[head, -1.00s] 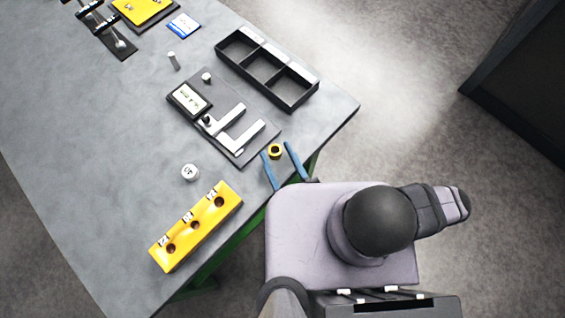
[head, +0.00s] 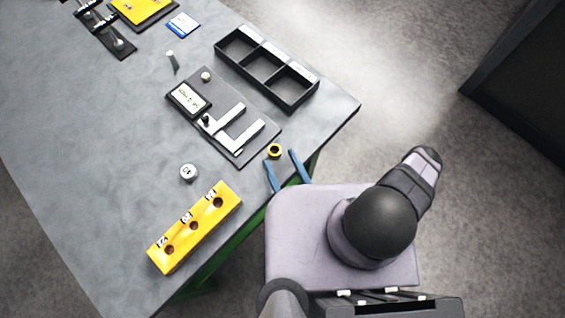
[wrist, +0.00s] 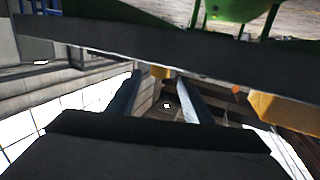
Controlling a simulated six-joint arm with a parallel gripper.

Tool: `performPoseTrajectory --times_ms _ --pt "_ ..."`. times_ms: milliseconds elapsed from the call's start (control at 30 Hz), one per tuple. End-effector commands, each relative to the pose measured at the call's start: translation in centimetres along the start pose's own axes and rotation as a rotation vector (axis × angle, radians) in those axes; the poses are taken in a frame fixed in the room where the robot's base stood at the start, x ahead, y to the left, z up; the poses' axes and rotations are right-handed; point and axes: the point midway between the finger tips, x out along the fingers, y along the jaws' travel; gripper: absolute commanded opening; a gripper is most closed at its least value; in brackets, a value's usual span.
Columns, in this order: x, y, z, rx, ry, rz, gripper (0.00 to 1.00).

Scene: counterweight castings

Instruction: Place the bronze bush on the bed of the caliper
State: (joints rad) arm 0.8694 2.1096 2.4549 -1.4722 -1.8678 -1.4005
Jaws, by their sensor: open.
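The bronze bush (head: 275,151), a small yellow-gold ring with a dark bore, stands on the bench near its front-right edge. It also shows as a small yellow shape in the wrist view (wrist: 160,72). The caliper (head: 240,138), light grey with two jaws, lies on a dark board up and left of the bush, apart from it. My gripper (head: 280,156) is open and empty, its blue fingers at the bench edge with their tips just short of the bush. In the wrist view the fingers (wrist: 158,80) point at the bush.
A yellow block with holes (head: 197,226) and a white-topped round weight (head: 188,172) stand left of my gripper. A black divided tray (head: 267,69) lies beyond the caliper. A thin upright pin (head: 172,60) and a blue card (head: 183,25) are farther back. The bench's left side is clear.

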Motion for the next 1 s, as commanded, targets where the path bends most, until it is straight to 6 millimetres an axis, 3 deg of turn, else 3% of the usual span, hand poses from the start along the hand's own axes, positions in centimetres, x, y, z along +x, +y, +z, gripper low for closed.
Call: performPoseTrajectory --times_ms 33,67,567,767,1000 --pt "0.0 0.0 0.0 0.000 0.000 0.000 0.39" --pt "0.0 0.0 0.0 0.000 0.000 0.000 0.33" --pt "0.0 0.1 -0.7 -0.004 0.029 -0.011 0.33" --pt "0.0 0.1 -4.1 -0.011 0.187 -0.083 0.33" --pt "-1.5 -0.7 -9.7 -0.013 0.458 -0.271 0.33"
